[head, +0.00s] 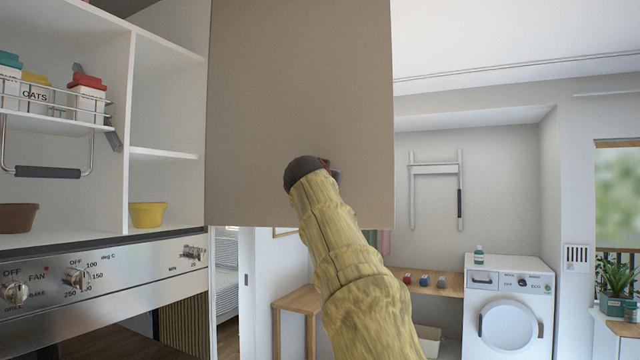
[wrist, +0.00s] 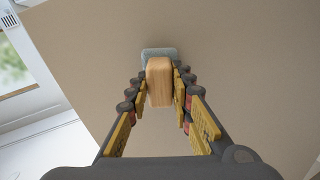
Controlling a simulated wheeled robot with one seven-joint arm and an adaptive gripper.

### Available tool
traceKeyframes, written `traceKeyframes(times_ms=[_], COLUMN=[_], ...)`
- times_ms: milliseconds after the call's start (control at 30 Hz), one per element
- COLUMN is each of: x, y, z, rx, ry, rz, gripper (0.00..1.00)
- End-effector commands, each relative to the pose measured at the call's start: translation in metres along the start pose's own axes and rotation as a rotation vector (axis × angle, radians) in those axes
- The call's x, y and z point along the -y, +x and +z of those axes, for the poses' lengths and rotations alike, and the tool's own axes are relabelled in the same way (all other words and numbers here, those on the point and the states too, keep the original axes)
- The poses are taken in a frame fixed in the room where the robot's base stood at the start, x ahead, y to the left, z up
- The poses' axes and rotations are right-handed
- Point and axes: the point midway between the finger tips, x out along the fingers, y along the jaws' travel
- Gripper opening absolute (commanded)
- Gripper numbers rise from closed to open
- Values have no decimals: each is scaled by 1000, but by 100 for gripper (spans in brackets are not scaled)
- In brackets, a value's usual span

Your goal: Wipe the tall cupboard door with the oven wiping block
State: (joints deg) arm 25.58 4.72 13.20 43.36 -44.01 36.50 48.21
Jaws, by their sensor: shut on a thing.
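The tall cupboard door (head: 300,90) is a flat brown-grey panel that fills the upper middle of the head view. It also fills most of the wrist view (wrist: 235,80). The wiping block has a wooden body (wrist: 159,82) and a grey pad (wrist: 158,53) on its far side. My gripper (wrist: 159,88) is shut on the wooden body, with a finger on each side. The pad faces the door and appears at or very near its surface; I cannot tell whether it touches. In the head view my arm reaches the door's lower part and hides the block.
Open shelves with a brown bowl (head: 18,217), a yellow bowl (head: 148,214) and a wire rack (head: 60,105) stand on the left. The oven panel (head: 110,270) is below them. A washing machine (head: 507,310) and a wooden bench (head: 425,283) stand farther back right.

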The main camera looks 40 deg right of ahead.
Motion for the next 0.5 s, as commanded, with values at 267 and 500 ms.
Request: traceKeyframes(times_ms=[267, 500], x=[-1, 0], y=[1, -16], z=[4, 5], rx=[4, 2], ry=[-3, -2], rz=[3, 0], gripper=[2, 2])
